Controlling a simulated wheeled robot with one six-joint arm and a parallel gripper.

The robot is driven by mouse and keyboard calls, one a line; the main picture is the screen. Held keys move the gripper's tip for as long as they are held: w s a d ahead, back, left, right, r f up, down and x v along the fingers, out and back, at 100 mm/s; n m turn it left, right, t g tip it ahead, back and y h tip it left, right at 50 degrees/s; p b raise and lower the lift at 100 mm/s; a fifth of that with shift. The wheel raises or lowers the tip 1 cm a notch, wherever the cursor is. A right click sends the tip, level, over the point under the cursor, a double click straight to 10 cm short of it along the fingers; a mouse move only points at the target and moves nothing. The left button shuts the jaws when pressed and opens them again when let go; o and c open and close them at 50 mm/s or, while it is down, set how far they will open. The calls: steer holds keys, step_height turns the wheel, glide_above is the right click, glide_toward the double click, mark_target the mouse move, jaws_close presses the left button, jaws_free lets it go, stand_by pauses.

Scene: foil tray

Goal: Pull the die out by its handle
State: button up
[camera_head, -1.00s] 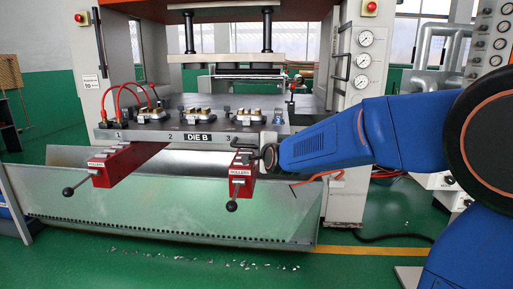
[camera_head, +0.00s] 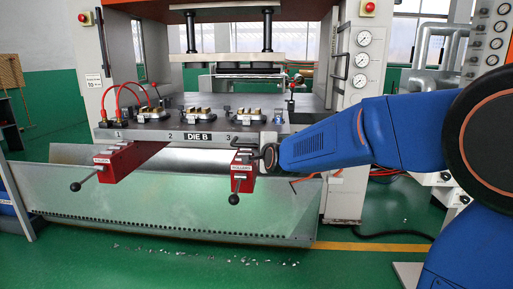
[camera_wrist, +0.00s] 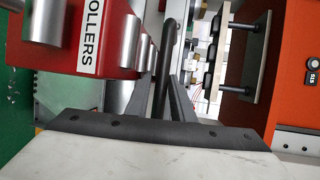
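The die is a thick grey plate marked DIE B (camera_head: 160,135), lying level on the press bed with its front edge out over two red roller arms. Its handle, a dark bar (camera_wrist: 168,40), runs between my gripper's fingers in the wrist view. My gripper (camera_wrist: 166,92) has a grey finger close against each side of the bar and looks shut on it. In the head view my gripper (camera_head: 268,156) is at the die's right front, beside the right roller arm (camera_head: 243,172); the grasp itself is hidden there.
The left roller arm (camera_head: 128,160) juts forward with a black lever. A metal trough (camera_head: 180,210) spans below the die. Press columns (camera_head: 352,90) stand either side. Red hoses (camera_head: 127,92) loop over the die's left. Small scraps lie on the green floor.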

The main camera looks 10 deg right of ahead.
steer(key=v, duration=1.7)
steer(key=shift+s, duration=0.25)
steer(key=s+d+f+n+g, duration=0.2)
steer(key=s+f+n, duration=0.4)
steer(key=s, duration=0.4)
steer(key=s+d+f+n+g+h, duration=0.1)
steer(key=s+d+f+n+g, duration=0.2)
steer(key=s, duration=0.7)
steer(key=s+d+f+n+g, duration=0.3)
steer(key=s+f+n+g, duration=0.3)
steer(key=s+f+n, duration=0.3)
steer(key=shift+s+d+f, duration=0.15)
steer(key=shift+s+f, duration=0.6)
steer(key=shift+f, duration=0.2)
